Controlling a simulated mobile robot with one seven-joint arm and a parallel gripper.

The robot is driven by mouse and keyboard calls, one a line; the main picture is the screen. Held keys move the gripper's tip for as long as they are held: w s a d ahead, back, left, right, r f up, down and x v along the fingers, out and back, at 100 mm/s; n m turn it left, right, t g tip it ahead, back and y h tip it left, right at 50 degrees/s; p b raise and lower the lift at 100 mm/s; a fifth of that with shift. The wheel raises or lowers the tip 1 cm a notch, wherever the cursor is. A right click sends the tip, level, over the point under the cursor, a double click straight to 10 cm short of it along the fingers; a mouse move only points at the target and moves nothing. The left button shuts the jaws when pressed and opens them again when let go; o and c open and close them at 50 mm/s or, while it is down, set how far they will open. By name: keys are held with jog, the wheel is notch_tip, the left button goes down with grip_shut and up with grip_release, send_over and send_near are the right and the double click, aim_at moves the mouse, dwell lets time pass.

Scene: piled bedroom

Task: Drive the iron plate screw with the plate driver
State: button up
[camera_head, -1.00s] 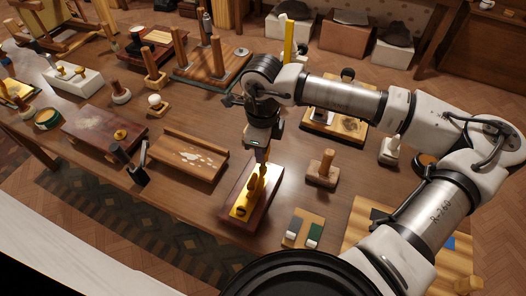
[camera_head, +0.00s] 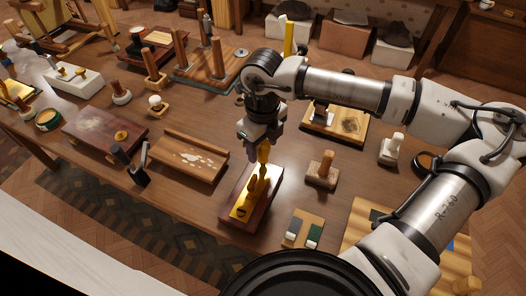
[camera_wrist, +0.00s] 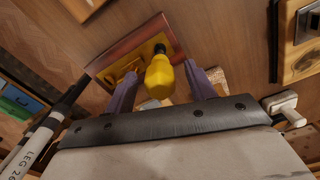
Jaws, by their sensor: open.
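A dark red wooden block (camera_head: 238,217) near the front edge of the table carries a yellow plate (camera_head: 241,207). The plate driver (camera_head: 263,160), with a yellow handle, stands upright over the plate. In the wrist view the driver's handle (camera_wrist: 159,80) lies between my two fingers, with a gap on each side, and its dark lower end meets the plate (camera_wrist: 122,68). My gripper (camera_head: 264,143) is open and points down around the top of the driver; it also shows in the wrist view (camera_wrist: 160,72). The screw itself is hidden or too small to tell.
A wooden block with a peg (camera_head: 322,170) stands right of the plate. A small board with green and grey pads (camera_head: 303,230) lies to the front right. A wooden tray (camera_head: 188,158) and a black clamp-like piece (camera_head: 138,165) are to the left. Bare table lies behind the block.

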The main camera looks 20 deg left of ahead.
jog(key=shift+r+p, duration=0.75)
jog(key=shift+r, duration=1.95)
